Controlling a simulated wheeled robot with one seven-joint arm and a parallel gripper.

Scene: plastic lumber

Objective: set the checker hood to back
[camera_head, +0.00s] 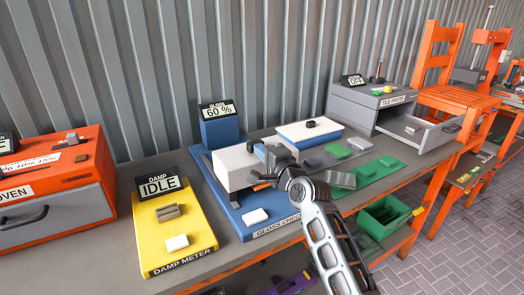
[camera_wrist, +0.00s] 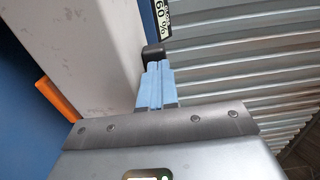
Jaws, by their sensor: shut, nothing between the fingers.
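The gloss checker has a blue base (camera_head: 254,222) labelled GLOSS CHECKER and a blue post (camera_head: 221,132) at its back, whose display reads 60 %. Its hood is a whitish block (camera_head: 233,169) on the base, in front of the post; it also fills the left of the wrist view (camera_wrist: 85,50). My gripper (camera_head: 266,168) is at the hood's right side and partly covers it. In the wrist view my light blue fingers (camera_wrist: 158,85) are shut together, empty. A black knob (camera_wrist: 153,54) is right at their tips, beside the hood; I cannot tell whether they touch.
A yellow damp meter (camera_head: 178,228) reading IDLE stands left, with an orange oven (camera_head: 50,180) beyond it. Right are a blue-and-white block (camera_head: 308,133), green and grey pieces, and a grey unit with an open drawer (camera_head: 420,128). A corrugated wall (camera_head: 160,70) closes the back.

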